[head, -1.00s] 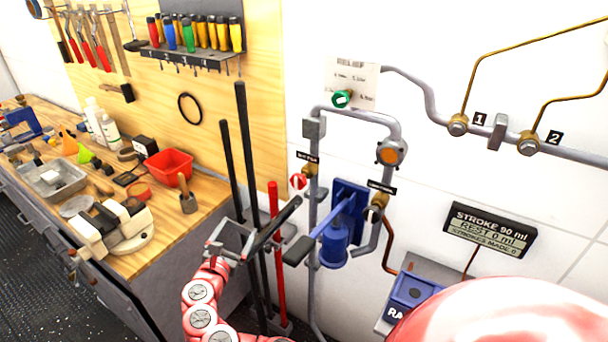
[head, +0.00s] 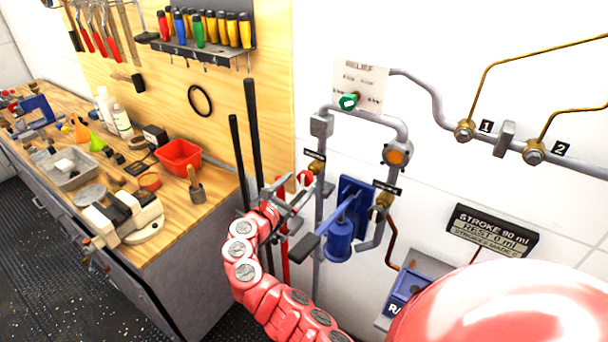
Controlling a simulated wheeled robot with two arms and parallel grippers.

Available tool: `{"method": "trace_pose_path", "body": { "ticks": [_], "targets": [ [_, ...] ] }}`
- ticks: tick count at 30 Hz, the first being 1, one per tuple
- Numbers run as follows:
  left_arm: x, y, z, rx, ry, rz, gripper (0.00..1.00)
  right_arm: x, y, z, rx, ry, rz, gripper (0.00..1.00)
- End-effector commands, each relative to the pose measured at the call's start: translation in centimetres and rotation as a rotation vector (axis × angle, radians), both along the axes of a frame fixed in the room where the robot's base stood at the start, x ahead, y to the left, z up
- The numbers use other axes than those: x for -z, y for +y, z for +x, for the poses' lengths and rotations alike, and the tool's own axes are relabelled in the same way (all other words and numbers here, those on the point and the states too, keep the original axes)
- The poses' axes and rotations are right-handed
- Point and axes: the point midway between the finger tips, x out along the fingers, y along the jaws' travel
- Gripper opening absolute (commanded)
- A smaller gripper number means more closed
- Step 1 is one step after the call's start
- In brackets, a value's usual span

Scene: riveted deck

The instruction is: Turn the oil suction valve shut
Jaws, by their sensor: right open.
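A small valve with a red knob (head: 306,178) and a brass body sits on the left upright pipe, under a black label too small to read. A second valve with a pale knob (head: 383,200) sits on the right pipe under another label. I cannot tell by the labels which is the oil suction valve. My right gripper (head: 296,190) is open, with its fingers just left of the red knob and close to it. Whether they touch it I cannot tell. My left gripper is not in view.
A blue hand pump (head: 340,238) with a dark-ended lever stands right of the gripper. Black bars (head: 253,130) and a red bar stand behind the gripper. The workbench (head: 215,205) is at left.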

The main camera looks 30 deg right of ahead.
Motion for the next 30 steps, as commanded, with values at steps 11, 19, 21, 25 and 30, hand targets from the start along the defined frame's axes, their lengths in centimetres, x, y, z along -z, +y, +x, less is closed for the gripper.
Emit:
{"method": "trace_pose_path", "body": {
  "ticks": [11, 19, 21, 25, 30],
  "targets": [
    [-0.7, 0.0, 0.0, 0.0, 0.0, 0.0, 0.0, 0.1, -3.2, 1.3, 0.0, 0.001, 0.002, 0.89],
    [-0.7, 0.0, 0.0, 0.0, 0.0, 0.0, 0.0, 0.1, -3.3, 1.4, -0.002, 0.001, 0.001, 0.89],
    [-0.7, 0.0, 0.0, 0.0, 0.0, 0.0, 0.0, 0.1, -3.3, 1.4, -0.002, 0.001, 0.001, 0.8],
    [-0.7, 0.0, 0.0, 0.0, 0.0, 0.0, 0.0, 0.1, -3.2, 1.4, -0.002, 0.001, 0.001, 0.56],
    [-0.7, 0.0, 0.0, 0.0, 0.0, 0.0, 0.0, 0.1, -3.2, 1.4, -0.002, 0.001, 0.001, 0.26]
  ]
}}
